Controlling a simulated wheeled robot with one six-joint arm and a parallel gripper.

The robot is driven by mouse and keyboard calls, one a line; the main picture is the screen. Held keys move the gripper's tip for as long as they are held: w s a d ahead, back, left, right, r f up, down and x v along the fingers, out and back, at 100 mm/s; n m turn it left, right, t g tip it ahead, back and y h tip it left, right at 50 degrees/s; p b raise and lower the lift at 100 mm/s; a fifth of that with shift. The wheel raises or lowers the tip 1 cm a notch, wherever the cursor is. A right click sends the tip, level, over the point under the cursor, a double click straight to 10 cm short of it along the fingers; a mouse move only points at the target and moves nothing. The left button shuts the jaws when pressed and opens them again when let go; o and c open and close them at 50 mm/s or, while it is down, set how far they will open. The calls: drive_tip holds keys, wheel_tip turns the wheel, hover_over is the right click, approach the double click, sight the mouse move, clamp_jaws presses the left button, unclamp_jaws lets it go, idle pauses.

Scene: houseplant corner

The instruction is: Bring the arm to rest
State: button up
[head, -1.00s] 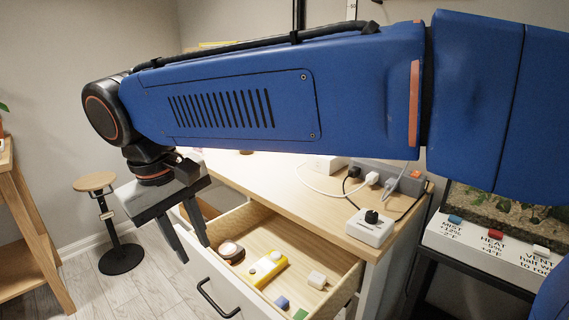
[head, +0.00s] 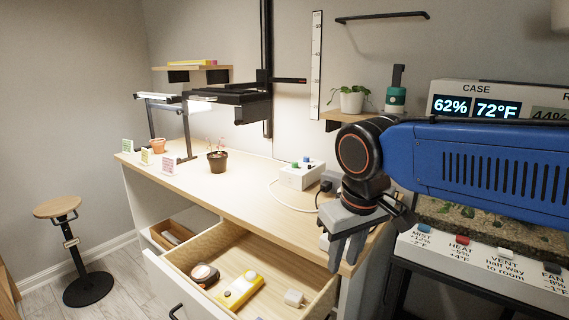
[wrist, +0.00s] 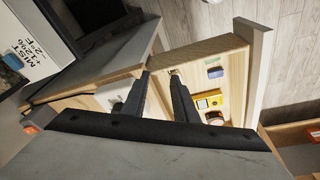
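My blue arm (head: 480,160) reaches in from the right in the head view. My gripper (head: 344,264) hangs from its dark wrist joint, fingers pointing down, near the right front edge of the wooden desk (head: 235,185). In the wrist view, the two dark fingers of my gripper (wrist: 160,76) stand apart with nothing held between them. The gripper is to the right of the open drawer (head: 186,284). Whether the fingers touch anything is not clear.
The drawer holds a yellow device (head: 240,290), a round dark item (head: 205,275) and small blocks. A white control box (head: 302,174) and a potted plant (head: 217,160) stand on the desk. The labelled terrarium panel (head: 480,263) is close on the right. A stool (head: 58,207) stands left.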

drive_tip(key=s+d+f+m, duration=0.1)
drive_tip(key=s+d+f, duration=0.2)
drive_tip(key=d, duration=0.2)
drive_tip(key=s+d+f+m+t, duration=0.1)
drive_tip(key=s+d+f+m, duration=0.1)
drive_tip(key=d, duration=0.4)
drive_tip(key=s+d+f+m+t, duration=0.1)
drive_tip(key=s+d+f+m, duration=0.1)
drive_tip(key=s+d+f, duration=0.2)
drive_tip(key=shift+s+d+f+h, duration=0.35)
drive_tip(key=shift+d+f, duration=0.4)
drive_tip(key=shift+d, duration=0.3)
